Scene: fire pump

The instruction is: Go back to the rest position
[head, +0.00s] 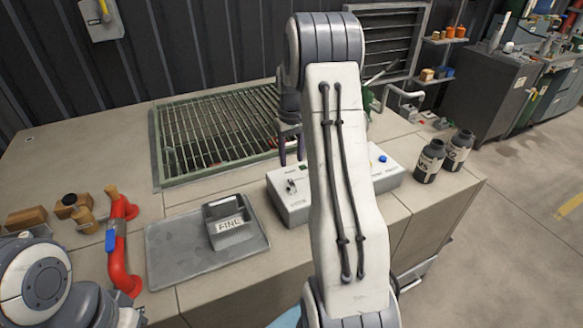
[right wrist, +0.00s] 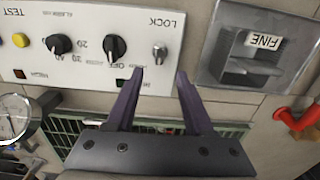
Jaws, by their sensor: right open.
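My right arm rises through the middle of the head view. Its gripper (head: 291,150) is partly hidden behind my arm link, above the near right part of the green grate. In the right wrist view the gripper (right wrist: 160,74) shows two dark purple fingers apart, with nothing between them. The fingertips overlap the lower edge of the white control panel (right wrist: 85,75), below its LOCK switch (right wrist: 159,52) and OFF knob (right wrist: 115,47); I cannot tell any contact. In the head view my left arm shows at the lower left; its gripper is out of view.
The control box (head: 290,208) stands on the bench, partly behind my arm. A grey tray (head: 170,250) carries a FINE holder (head: 229,222). A red pipe (head: 118,250) lies at left near wooden blocks (head: 26,217). Two dark bottles (head: 428,160) stand at the right edge.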

